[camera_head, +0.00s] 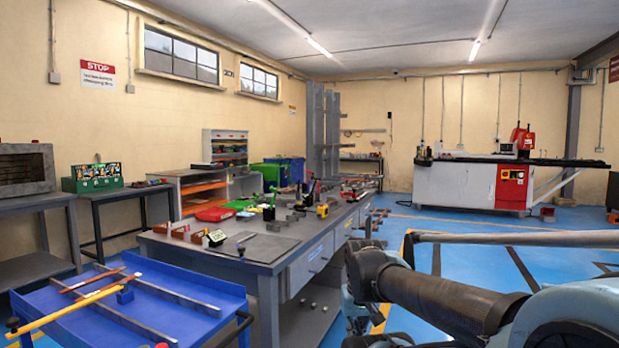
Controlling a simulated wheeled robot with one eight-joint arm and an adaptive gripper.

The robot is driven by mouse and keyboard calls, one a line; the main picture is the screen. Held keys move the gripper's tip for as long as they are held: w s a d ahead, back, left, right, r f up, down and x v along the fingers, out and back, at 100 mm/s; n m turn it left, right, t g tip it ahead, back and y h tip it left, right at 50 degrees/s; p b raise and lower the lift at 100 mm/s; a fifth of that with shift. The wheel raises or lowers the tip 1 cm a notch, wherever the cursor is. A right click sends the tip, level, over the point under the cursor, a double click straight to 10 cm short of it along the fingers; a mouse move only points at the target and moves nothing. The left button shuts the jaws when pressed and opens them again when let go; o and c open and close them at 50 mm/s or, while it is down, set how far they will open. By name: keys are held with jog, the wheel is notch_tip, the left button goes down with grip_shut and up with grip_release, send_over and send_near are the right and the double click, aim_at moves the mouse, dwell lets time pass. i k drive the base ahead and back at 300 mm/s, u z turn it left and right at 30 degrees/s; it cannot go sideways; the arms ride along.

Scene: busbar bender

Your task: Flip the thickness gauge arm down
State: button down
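I cannot pick out a thickness gauge arm for certain in this view. A long white and grey machine with a red panel (512,185) stands far off at the back right. It has a dark top bed (560,162) and a red upright head (522,138). It is too small here to tell any gauge arm or its position. My arm (440,290) reaches in from the lower right, with dark and pale blue links. I cannot make out my gripper's fingers in this view.
A grey workbench (265,248) with many small tools fills the middle. A blue cart (200,290) with bars and a yellow-handled tool is near left. A green box (92,178) stands on a side table. Blue floor (455,262) is open between bench and machine.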

aim_at(312, 177)
jog(key=z, duration=0.7)
jog(key=i, duration=1.25)
jog(key=z, duration=0.35)
jog(key=i, duration=1.05)
jog(key=u, duration=0.7)
jog(key=i, duration=0.6)
jog(key=u, duration=0.35)
